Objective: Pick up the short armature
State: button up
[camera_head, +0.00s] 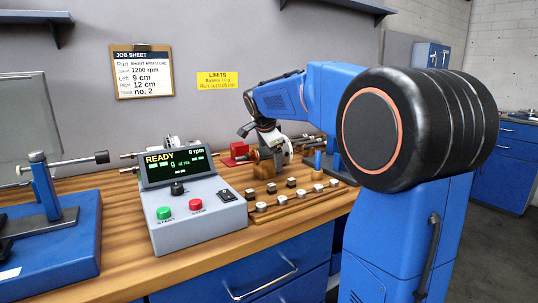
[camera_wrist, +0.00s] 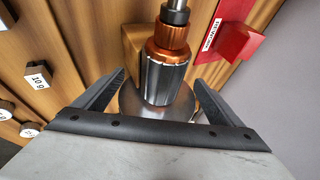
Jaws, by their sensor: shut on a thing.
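The short armature (camera_wrist: 165,78) is in the wrist view, with a steel shaft, a copper commutator and winding, and a dark ribbed core. My gripper (camera_wrist: 160,84) has a finger on each side of the core and is shut on it. The far end of the armature is hidden behind my gripper's palm. In the head view my gripper (camera_head: 268,152) is low over the back of the bench, beside the red piece. The armature is small and mostly covered there. I cannot tell whether it touches the wooden block (camera_wrist: 132,44) beside it.
A red bracket with a label (camera_wrist: 238,38) stands close to the right of the armature. A wooden rack of small labelled weights (camera_head: 290,203) lies in front of my gripper. The grey control box (camera_head: 190,220) reads READY. A blue balancing stand (camera_head: 70,245) is at left.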

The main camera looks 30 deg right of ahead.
notch_tip(320, 180, up, 17)
jog(key=shift+r, duration=0.6)
jog(key=shift+a, duration=0.1)
dwell(1.1)
